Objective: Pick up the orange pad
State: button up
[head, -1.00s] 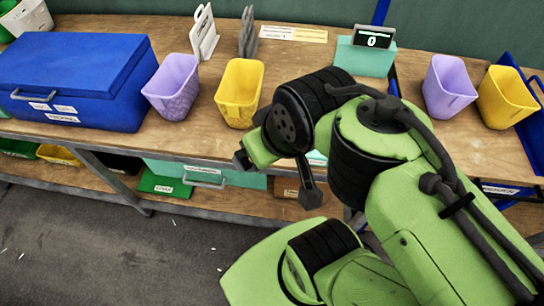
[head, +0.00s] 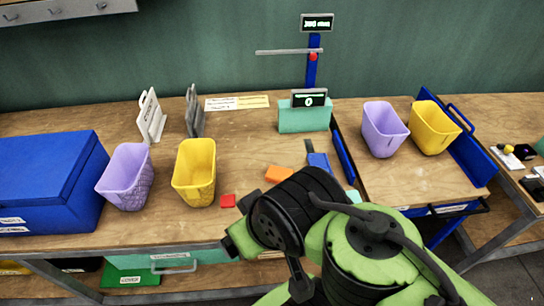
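The orange pad (head: 278,174) lies on the wooden workbench in the head view, right of the left yellow bin and just beyond my arm. Its right end is close to my arm's black joint. My gripper (head: 232,243) shows only in part, as a dark end at the left of my green arm, near the bench's front edge. It is apart from the orange pad and appears nearer to me. Its fingers are not clear enough to tell whether they are open or shut.
A red pad (head: 228,201) and a blue pad (head: 320,166) lie nearby. The left yellow bin (head: 195,172) and purple bin (head: 127,177) stand left, beside a blue chest (head: 45,185). A teal box with a display (head: 304,117) stands behind. Another purple bin (head: 384,129) stands right.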

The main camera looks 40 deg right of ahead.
aim_at(275, 175)
jog(key=z, duration=1.05)
